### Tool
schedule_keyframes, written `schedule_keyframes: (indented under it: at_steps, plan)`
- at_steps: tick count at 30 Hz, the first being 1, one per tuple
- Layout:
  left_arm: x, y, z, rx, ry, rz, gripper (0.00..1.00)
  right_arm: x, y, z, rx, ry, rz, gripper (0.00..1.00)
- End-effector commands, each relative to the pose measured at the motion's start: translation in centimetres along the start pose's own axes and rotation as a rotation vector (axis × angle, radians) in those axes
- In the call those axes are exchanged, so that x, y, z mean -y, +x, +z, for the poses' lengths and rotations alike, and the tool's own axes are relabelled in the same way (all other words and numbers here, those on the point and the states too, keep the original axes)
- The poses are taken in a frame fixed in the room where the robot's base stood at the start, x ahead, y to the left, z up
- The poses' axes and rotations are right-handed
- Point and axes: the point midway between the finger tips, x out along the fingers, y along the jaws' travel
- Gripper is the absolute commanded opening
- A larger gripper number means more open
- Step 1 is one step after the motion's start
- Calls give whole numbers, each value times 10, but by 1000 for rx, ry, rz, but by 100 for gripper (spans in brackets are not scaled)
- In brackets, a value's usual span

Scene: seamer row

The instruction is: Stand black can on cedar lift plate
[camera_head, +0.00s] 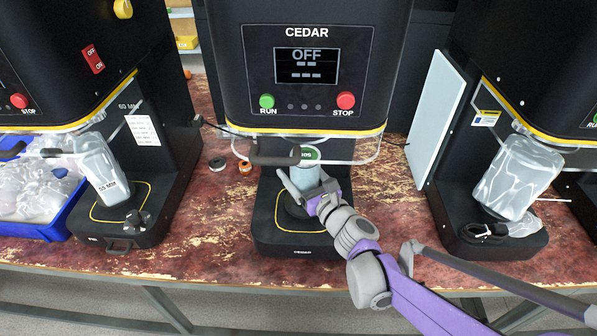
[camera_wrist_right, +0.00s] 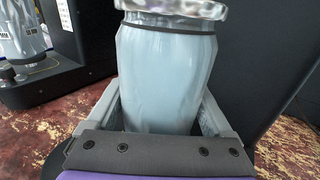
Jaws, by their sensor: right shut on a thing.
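The Cedar machine (camera_head: 307,32) stands in the middle, with a dark round lift plate (camera_head: 293,211) on its base. My right gripper (camera_head: 307,190) is shut on a pale blue can (camera_head: 305,176), upright over the lift plate; it fills the right wrist view (camera_wrist_right: 168,80) between the fingers. The can has a thin dark band near its top and looks pale blue, not black. The gripper hides its bottom, so I cannot tell whether it touches the plate. A green-topped part (camera_head: 307,153) shows at its top. My left gripper is not in view.
Small black and orange rings (camera_head: 245,167) lie left of the base. A blue bin (camera_head: 44,232) is far left.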

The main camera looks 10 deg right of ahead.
Motion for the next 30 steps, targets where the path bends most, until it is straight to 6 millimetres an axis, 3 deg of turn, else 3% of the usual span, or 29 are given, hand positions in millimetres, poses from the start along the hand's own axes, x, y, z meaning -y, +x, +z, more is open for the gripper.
schedule_keyframes:
  at_steps: [5, 6, 8, 19, 30]
  plan:
    - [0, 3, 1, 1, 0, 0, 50, 0, 0, -4, 0, 1, 1, 0]
    - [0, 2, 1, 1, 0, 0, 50, 0, 0, -4, 0, 0, 0, 89]
    - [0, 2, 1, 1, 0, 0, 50, 0, 0, -3, 0, 0, 0, 100]
    - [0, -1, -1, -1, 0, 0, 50, 0, -6, 1, 0, 0, -1, 100]
    - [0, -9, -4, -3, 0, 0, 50, 1, -82, 1, 0, -2, -3, 100]
